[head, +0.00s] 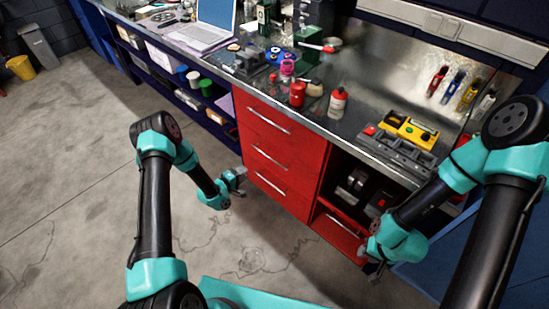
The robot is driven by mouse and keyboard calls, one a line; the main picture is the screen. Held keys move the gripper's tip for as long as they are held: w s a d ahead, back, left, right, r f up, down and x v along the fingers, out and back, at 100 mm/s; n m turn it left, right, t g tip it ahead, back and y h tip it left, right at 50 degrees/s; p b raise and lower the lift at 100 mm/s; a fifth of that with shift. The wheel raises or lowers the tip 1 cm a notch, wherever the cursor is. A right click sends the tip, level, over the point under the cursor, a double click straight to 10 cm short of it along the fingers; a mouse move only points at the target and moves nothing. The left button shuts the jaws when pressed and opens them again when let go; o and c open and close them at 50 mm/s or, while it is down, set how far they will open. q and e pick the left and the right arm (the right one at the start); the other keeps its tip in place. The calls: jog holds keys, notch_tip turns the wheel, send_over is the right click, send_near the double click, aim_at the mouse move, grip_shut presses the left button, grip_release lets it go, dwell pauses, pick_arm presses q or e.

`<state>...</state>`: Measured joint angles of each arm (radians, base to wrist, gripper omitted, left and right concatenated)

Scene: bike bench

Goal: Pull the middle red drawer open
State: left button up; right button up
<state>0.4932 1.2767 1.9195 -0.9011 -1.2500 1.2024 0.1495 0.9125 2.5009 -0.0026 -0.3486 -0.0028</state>
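The red drawer cabinet has three stacked drawers with silver bar handles, and all look shut. The middle red drawer (292,169) has its handle (270,158) across its front. My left gripper (240,178) is just left of the cabinet's left edge, near the lower drawers, and appears apart from the handle. Its fingers are too small to tell open from shut. My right gripper (372,267) is low at the right, by the lower red drawer under the open shelf. Its fingers are partly hidden by its own body, and I see nothing held.
An open shelf (355,185) is right of the drawers. Blue shelving (170,85) with bins is at left. The concrete floor (80,150) in front is clear.

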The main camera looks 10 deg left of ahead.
aim_at(269, 157)
pick_arm(q)
jog(key=shift+w, duration=0.1)
jog(key=x, duration=1.7)
jog(key=shift+d, duration=0.2)
jog(key=shift+c, duration=0.3)
grip_shut()
